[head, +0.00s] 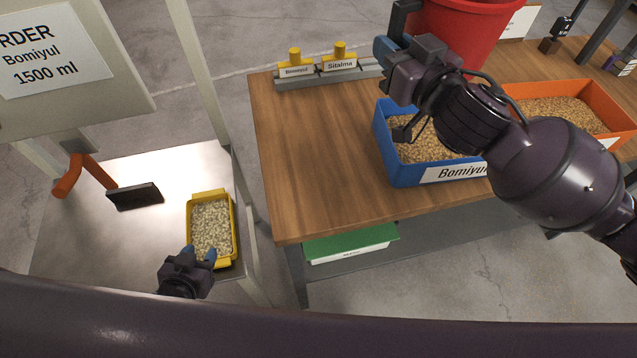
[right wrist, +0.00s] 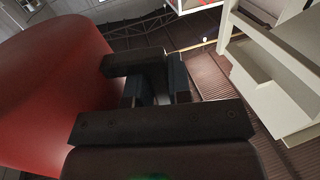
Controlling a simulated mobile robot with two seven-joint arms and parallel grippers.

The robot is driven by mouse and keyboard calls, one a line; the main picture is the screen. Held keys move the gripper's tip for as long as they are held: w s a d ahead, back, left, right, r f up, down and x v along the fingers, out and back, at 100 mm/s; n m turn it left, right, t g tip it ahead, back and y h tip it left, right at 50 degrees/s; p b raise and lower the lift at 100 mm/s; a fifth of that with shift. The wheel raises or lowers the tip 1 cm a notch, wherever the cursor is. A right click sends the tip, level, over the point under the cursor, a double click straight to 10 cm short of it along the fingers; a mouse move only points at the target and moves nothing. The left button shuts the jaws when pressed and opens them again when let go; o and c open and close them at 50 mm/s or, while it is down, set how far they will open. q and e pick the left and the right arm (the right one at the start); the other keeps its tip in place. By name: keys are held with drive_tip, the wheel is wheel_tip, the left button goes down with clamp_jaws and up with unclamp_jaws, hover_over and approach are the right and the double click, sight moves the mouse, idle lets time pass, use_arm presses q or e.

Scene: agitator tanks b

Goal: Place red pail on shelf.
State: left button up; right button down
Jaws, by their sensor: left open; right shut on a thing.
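The red pail (head: 468,32) is at the top of the head view, above or at the far side of the wooden table, cut off by the frame edge. It also fills the left of the right wrist view (right wrist: 50,90). My right gripper (head: 390,44) is shut on the pail's dark handle (head: 402,16), beside the red wall. The pail's underside is hidden by my arm, so I cannot tell if it touches the table. My left gripper (head: 200,254) is open at the near end of a yellow tray. A grey under-table shelf (head: 430,238) shows below the tabletop.
The yellow tray (head: 235,222) of pale pellets stands on the metal table (head: 100,215). Blue (head: 400,170) and orange (head: 565,90) bins of grain sit on the wooden table (head: 300,170).

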drive_tip(key=s+a+f+n+g+y, duration=0.2)
drive_tip(key=s+a+n+g+y, duration=0.6)
drive_tip(key=n+g, duration=0.3)
drive_tip(key=s+f+n+g, duration=0.4)
drive_tip(key=s+g, duration=0.3)
drive_tip(key=g, duration=0.2)
drive_tip(key=shift+d+f+g, duration=0.2)
drive_tip(key=shift+d+g, duration=0.2)
drive_tip(key=shift+d, duration=0.05)
